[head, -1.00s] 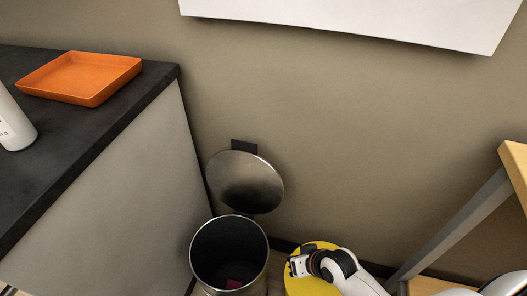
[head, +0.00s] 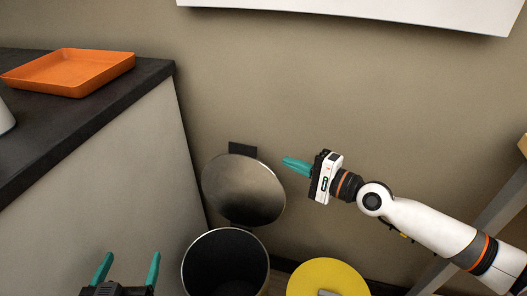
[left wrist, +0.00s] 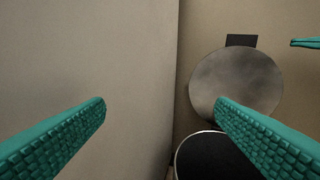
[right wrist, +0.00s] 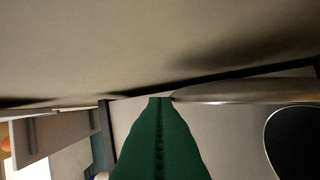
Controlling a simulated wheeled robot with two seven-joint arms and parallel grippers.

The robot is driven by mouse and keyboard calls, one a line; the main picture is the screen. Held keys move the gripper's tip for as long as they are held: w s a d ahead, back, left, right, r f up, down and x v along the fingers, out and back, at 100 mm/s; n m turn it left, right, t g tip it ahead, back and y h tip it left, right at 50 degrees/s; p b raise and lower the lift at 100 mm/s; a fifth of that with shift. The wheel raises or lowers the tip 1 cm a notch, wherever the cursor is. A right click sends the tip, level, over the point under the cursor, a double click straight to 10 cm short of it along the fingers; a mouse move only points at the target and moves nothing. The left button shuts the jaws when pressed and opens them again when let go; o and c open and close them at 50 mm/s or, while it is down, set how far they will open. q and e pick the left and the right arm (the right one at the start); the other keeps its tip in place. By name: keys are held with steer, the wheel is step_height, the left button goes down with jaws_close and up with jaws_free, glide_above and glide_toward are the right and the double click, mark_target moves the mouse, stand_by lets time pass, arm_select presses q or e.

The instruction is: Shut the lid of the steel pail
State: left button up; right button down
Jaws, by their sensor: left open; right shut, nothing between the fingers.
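The steel pail (head: 188,276) stands on the floor in the head view, its mouth open and dark inside. Its round steel lid (head: 243,188) is raised at the back, tilted up towards the wall. My right gripper (head: 284,162) is shut and empty, its teal fingertips beside the lid's upper right edge, apart or touching I cannot tell. In the right wrist view the lid's edge (right wrist: 240,92) runs close by the shut fingers. My left gripper (head: 127,268) is open and empty, low and left of the pail. The left wrist view also shows the lid (left wrist: 236,82) and the pail rim (left wrist: 190,140).
A grey cabinet (head: 110,170) with a dark top stands left of the pail, with an orange tray (head: 70,70) on it. A yellow round lid (head: 325,277) is right of the pail. A wall is close behind the raised lid.

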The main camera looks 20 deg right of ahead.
steer(key=p+x, duration=0.1)
steer(key=x, duration=0.2)
steer(key=shift+w+a+r, duration=0.1)
steer(key=shift+r, duration=0.1)
steer(key=x, duration=0.4)
steer(key=shift+f, duration=0.2)
arm_select(q)
steer(key=s+a+f+g+y, duration=0.1)
steer(key=s+a+f+g, duration=0.1)
steer(key=s+f+g, duration=0.2)
step_height(320, 180, down, 2)
steer(key=shift+g+y, duration=0.3)
steer(key=shift+g, duration=0.1)
arm_select(e)
steer(key=shift+x, duration=0.85)
arm_select(q)
steer(key=shift+p, duration=0.3)
